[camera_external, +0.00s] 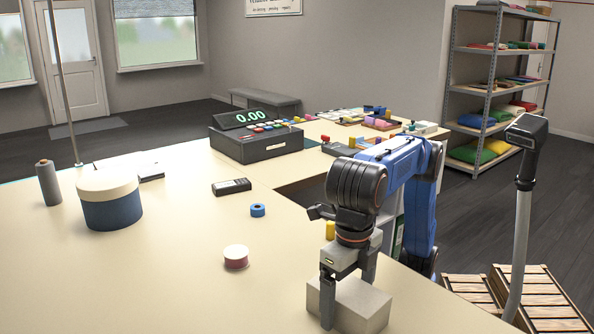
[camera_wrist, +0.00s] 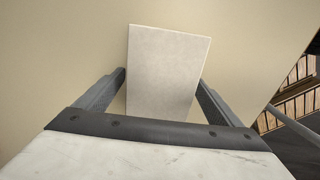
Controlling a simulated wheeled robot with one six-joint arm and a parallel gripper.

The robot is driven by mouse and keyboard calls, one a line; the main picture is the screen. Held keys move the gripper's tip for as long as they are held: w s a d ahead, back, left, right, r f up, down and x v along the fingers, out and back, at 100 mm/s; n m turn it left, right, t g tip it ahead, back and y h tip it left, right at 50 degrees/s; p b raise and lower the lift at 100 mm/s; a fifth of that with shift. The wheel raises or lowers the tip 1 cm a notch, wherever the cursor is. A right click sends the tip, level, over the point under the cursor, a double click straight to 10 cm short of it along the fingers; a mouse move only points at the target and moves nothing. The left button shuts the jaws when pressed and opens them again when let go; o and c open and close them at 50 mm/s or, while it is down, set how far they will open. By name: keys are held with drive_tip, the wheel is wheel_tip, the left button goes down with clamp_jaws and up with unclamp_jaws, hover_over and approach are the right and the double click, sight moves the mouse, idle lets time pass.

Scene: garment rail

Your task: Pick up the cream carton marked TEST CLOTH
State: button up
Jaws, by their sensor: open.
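The cream carton (camera_external: 362,306) is a plain box at the front right of the pale table. No TEST CLOTH marking can be made out on the sides that show. In the wrist view the carton (camera_wrist: 165,65) lies between the fingers, its far end reaching past them. My gripper (camera_external: 347,298) points down over the carton, with one finger at its left side and the other behind its far side. In the wrist view my gripper (camera_wrist: 163,92) is open, its fingers on either side of the carton. Small gaps seem to show; contact cannot be told.
A red-and-white spool (camera_external: 236,257), a blue tape roll (camera_external: 257,210) and a black handheld device (camera_external: 231,187) lie left of my arm. A round blue box with a cream lid (camera_external: 109,200) stands farther left. The table's right edge is close to the carton. The front left is clear.

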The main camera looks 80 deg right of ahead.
drive_tip(key=shift+f, duration=0.15)
drive_tip(key=c, duration=1.3)
